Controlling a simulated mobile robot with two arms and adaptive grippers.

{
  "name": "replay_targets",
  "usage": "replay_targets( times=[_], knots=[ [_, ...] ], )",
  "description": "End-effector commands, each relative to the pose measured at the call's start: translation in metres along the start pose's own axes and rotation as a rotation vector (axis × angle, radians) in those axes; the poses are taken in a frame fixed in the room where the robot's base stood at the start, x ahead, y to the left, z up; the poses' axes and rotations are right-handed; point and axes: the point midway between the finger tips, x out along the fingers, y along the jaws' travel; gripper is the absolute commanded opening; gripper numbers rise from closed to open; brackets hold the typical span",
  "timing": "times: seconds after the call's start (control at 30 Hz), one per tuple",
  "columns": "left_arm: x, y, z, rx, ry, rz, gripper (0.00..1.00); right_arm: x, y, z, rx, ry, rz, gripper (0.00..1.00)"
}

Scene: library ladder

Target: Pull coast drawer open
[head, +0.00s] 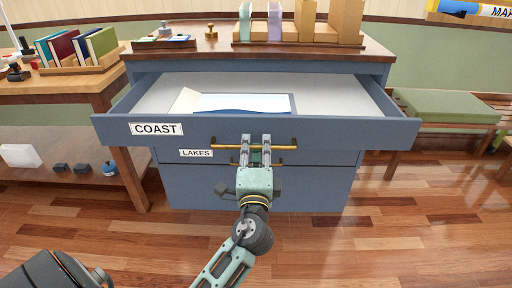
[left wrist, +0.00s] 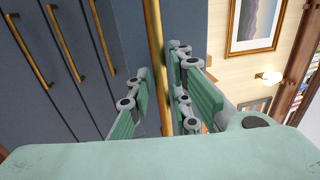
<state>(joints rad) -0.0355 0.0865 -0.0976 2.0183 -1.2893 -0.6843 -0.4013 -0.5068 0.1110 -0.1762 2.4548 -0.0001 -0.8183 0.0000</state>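The coast drawer (head: 345,130) is the top drawer of a blue cabinet and is pulled well out. Its white label (head: 156,129) reads COAST. Inside lie a cream sheet and a white and blue sheet (head: 243,103). The drawer has a horizontal brass handle (head: 284,147). My left gripper (head: 257,146) is at the middle of this handle. In the left wrist view, the brass bar (left wrist: 157,65) runs between the two fingers of the left gripper (left wrist: 160,75), with a narrow gap visible on each side. My right gripper is not in view.
The lakes drawer (head: 340,157) below is shut. Wooden holders (head: 306,18) stand on the cabinet top. A wooden table (head: 75,87) with books is at left; a green-cushioned bench (head: 445,105) is at right. The floor in front is clear.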

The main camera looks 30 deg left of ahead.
Motion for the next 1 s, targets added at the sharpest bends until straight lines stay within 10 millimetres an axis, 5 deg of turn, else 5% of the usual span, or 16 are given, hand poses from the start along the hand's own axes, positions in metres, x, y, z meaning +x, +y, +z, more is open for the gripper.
replay_targets(
  times=[0.27, 0.7, 1.0],
  knots=[
    [-0.01, 0.0, 0.0, -0.001, 0.0, 0.0, 0.18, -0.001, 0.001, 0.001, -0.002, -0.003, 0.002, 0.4],
    [-0.097, 0.001, 0.0, 0.001, 0.001, 0.003, 0.18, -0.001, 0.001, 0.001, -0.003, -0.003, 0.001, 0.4],
    [-0.12, 0.0, 0.0, 0.0, 0.0, 0.0, 0.18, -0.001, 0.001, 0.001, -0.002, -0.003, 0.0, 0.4]
  ],
)
